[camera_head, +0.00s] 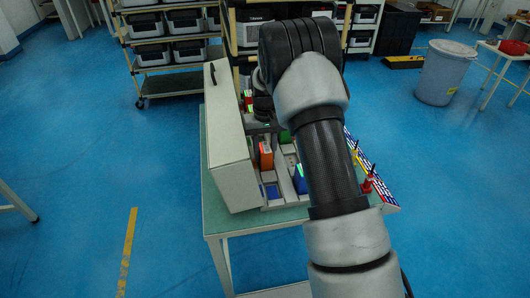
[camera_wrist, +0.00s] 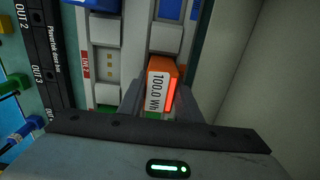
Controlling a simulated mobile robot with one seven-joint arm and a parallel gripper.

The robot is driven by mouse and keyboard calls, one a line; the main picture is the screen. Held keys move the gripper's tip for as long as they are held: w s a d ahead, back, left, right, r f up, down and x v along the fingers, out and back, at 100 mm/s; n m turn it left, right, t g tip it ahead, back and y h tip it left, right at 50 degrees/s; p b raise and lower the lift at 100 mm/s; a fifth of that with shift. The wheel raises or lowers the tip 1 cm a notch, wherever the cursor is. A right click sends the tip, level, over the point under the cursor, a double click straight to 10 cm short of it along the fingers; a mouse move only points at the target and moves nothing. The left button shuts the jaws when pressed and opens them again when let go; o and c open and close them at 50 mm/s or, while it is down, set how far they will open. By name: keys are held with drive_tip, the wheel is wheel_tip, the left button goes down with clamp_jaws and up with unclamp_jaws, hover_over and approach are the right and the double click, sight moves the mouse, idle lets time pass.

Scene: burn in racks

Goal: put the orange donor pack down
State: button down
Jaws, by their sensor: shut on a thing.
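The orange donor pack (camera_head: 266,155) is upright among the grey lanes on the table, close to the tall white panel. In the wrist view the orange pack (camera_wrist: 157,91) shows its "100.0 Wh" label and a bright red strip. My gripper (camera_wrist: 161,92) is shut on it, with one dark finger on each side. In the head view my arm covers the gripper. The pack's underside is hidden, so I cannot tell whether it touches the lane floor.
The tall white panel (camera_head: 229,135) stands close on the pack's left. Blue packs (camera_head: 300,179) and a green pack (camera_head: 285,136) are nearby. Red-handled pieces (camera_head: 367,185) stand at the table's right. Shelving (camera_head: 168,45) is behind; blue floor lies open on both sides.

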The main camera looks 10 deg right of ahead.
drive_tip(key=shift+f, duration=0.15)
drive_tip(key=c, duration=1.3)
unclamp_jaws()
